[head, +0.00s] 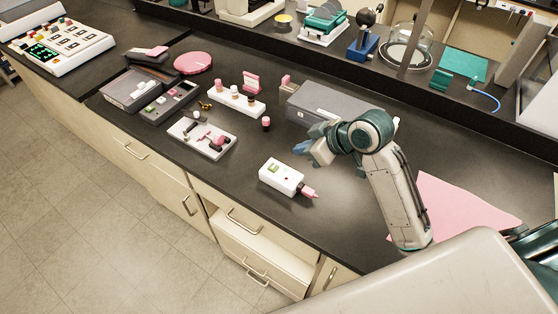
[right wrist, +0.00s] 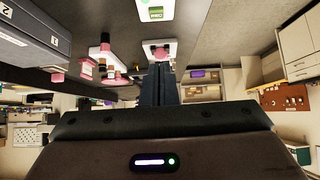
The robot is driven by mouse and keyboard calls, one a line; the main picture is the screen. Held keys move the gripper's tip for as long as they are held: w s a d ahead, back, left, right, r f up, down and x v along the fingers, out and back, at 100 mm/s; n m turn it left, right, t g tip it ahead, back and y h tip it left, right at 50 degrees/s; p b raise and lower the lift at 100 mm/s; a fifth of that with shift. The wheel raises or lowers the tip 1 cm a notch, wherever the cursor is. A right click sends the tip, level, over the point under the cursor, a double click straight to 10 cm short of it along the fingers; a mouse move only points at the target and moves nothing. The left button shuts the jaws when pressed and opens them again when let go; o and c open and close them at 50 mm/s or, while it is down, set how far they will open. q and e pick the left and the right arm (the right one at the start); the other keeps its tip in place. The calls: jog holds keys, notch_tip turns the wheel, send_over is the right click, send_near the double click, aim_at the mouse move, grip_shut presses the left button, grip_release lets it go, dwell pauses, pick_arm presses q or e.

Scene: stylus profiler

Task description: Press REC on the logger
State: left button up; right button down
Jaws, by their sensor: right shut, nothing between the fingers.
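A small white box with a green display and a pink tip, which looks like the logger (head: 281,176), lies on the dark bench near its front edge. Its green display also shows on the white box at the top of the right wrist view (right wrist: 157,10). I cannot read a REC label on it. My right gripper (head: 300,148) is above the bench, behind and right of the white box, apart from it. Its fingers are together and empty, also in the right wrist view (right wrist: 158,84). My left gripper is not in view.
A grey box (head: 325,103) stands close behind my right gripper. A white tray (head: 202,138) with small parts and a white rack (head: 236,99) of bottles are to the left. A pink mat (head: 460,208) lies to the right. The bench around the white box is clear.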

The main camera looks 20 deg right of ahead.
jog(key=p, duration=0.4)
send_over(270, 165)
jog(key=s+d, duration=0.2)
jog(key=f, duration=0.7)
jog(key=shift+s+a, duration=0.2)
jog(key=shift+a, duration=0.05)
notch_tip(270, 165, down, 3)
jog(key=shift+d+f+p, duration=0.15)
jog(key=shift+f+p, duration=0.05)
jog(key=shift+p, duration=0.45)
jog(key=shift+s+f, duration=0.1)
jog(key=shift+f, duration=0.25)
jog(key=shift+f, duration=0.1)
